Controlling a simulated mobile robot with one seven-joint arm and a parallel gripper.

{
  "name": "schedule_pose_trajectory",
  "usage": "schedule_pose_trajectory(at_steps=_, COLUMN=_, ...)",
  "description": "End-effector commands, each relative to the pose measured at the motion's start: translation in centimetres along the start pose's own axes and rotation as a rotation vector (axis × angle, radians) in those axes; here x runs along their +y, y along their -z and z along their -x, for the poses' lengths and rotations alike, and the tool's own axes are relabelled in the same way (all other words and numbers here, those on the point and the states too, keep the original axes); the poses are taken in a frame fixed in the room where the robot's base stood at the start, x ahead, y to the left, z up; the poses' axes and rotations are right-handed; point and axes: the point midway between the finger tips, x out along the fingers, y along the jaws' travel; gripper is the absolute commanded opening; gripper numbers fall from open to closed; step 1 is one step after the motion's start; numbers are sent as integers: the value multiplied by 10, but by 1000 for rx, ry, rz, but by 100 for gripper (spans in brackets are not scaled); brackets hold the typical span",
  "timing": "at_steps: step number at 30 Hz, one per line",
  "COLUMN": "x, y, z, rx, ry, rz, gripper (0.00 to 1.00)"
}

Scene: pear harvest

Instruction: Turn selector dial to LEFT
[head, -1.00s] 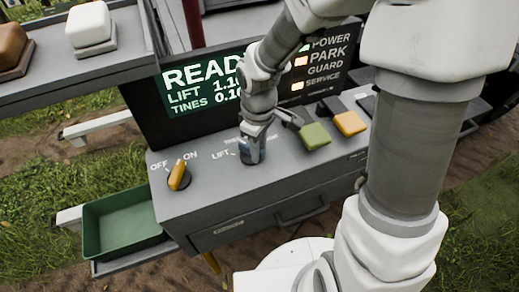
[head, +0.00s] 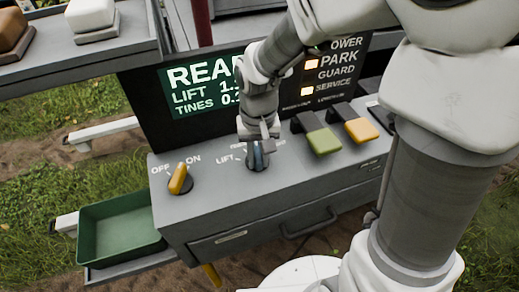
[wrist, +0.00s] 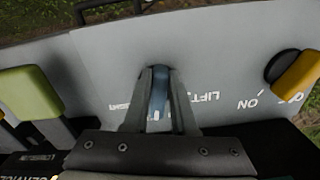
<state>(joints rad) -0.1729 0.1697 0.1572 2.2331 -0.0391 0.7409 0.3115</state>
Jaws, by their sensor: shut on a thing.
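The selector dial (head: 259,160) is a blue-grey knob on the grey console top, just right of the white LIFT label. My gripper (head: 257,154) reaches down onto it from above and hides much of it in the head view. In the wrist view the blue dial (wrist: 159,92) sits between the two fingers of my gripper (wrist: 160,74), which are shut on it. The white marks around the dial are partly covered, so its exact pointing cannot be told.
A yellow OFF/ON knob (head: 179,179) stands left of the dial. Green (head: 323,141) and yellow (head: 361,130) paddles stand to its right. Behind is a lit display screen (head: 200,88), partly hidden by my arm. A green tray (head: 120,230) hangs at the lower left.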

Motion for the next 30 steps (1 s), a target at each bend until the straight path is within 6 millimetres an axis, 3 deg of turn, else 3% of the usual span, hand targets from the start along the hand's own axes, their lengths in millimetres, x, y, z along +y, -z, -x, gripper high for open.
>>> schedule_pose_trajectory(at_steps=9, x=-2, y=0, z=-1, rx=-1, ry=0, rz=-101, gripper=0)
schedule_pose_trajectory(at_steps=24, x=-2, y=0, z=0, rx=-2, ry=0, rz=-115, gripper=0)
schedule_pose_trajectory(at_steps=25, x=-2, y=0, z=0, rx=-2, ry=0, rz=-115, gripper=30)
schedule_pose_trajectory(at_steps=29, x=-2, y=0, z=0, rx=-1, ry=0, rz=-115, gripper=54)
schedule_pose_trajectory(at_steps=30, x=-2, y=0, z=0, rx=-1, ry=0, rz=-115, gripper=55)
